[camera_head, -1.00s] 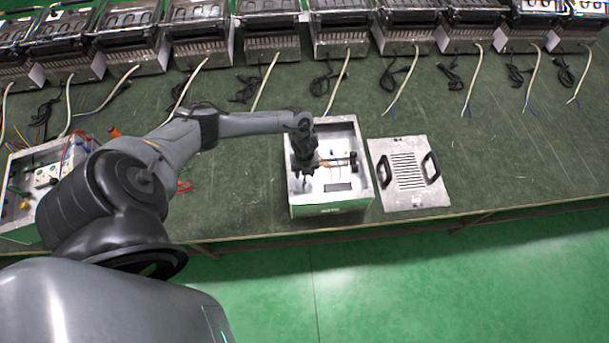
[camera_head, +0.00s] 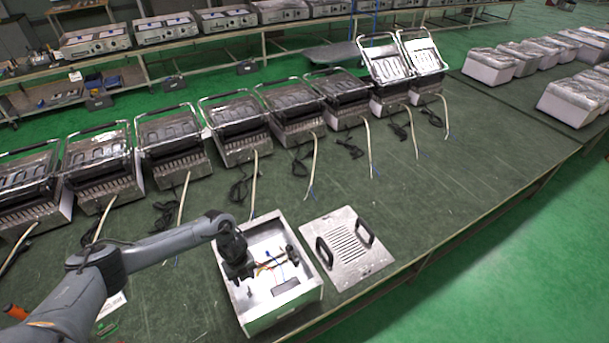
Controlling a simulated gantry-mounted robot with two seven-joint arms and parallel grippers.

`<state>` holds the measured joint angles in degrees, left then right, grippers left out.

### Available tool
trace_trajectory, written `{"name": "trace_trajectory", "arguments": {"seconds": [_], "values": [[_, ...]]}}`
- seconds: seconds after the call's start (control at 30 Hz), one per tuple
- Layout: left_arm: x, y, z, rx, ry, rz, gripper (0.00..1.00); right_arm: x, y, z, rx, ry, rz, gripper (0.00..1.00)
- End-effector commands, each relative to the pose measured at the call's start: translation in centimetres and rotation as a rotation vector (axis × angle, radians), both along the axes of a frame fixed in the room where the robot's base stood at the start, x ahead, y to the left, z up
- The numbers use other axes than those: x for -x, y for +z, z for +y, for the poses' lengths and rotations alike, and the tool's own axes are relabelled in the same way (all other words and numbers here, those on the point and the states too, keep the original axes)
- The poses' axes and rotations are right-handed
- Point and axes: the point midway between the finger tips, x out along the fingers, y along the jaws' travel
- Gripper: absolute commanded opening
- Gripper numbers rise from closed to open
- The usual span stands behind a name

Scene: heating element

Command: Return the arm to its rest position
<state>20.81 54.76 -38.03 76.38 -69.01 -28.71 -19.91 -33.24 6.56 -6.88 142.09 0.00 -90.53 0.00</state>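My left arm comes in from the left, and my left gripper (camera_head: 240,274) is at the left inner side of the open metal box (camera_head: 285,312). It points down over or into the box; whether it touches anything there is unclear. Its fingers are dark and too small to tell open from shut. Inside the box are small coloured wires (camera_head: 268,265) and dark fittings, partly hidden by the gripper. My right gripper is not in view.
A slotted metal cover plate (camera_head: 348,252) with two black handles lies right of the box. A row of metal grill appliances (camera_head: 235,128) with loose cables stands behind. The green table (camera_head: 455,185) is clear to the right. Wrapped units (camera_head: 575,100) sit farther right.

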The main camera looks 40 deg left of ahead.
Motion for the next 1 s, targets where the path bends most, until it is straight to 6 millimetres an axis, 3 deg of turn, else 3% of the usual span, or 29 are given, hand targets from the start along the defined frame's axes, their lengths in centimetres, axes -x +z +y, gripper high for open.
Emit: {"name": "trace_trajectory", "arguments": {"seconds": [0.13,0.23,0.37,0.4,0.5,0.57,0.7,1.0], "values": [[-0.3,-0.8,-2.6,0.013,-0.002,-0.032,0.45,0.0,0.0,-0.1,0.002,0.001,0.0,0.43],[-0.8,-1.6,-6.6,0.035,0.009,-0.09,0.45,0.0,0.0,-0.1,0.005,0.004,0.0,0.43],[-1.3,-1.9,-14.7,0.091,0.085,-0.206,0.45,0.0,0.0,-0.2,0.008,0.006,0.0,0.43],[-1.3,-1.4,-17.5,0.118,0.137,-0.25,0.45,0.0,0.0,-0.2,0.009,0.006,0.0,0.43],[-0.5,1.3,-24.5,0.2,0.356,-0.35,0.45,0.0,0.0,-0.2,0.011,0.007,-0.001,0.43],[0.2,3.7,-26.9,0.243,0.533,-0.389,0.45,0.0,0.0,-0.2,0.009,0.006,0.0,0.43],[2.8,8.5,-28.0,0.295,0.933,-0.395,0.45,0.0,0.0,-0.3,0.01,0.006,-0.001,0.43],[10.6,14.8,-24.7,0.295,1.623,-0.242,0.45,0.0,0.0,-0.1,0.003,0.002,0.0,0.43]]}}
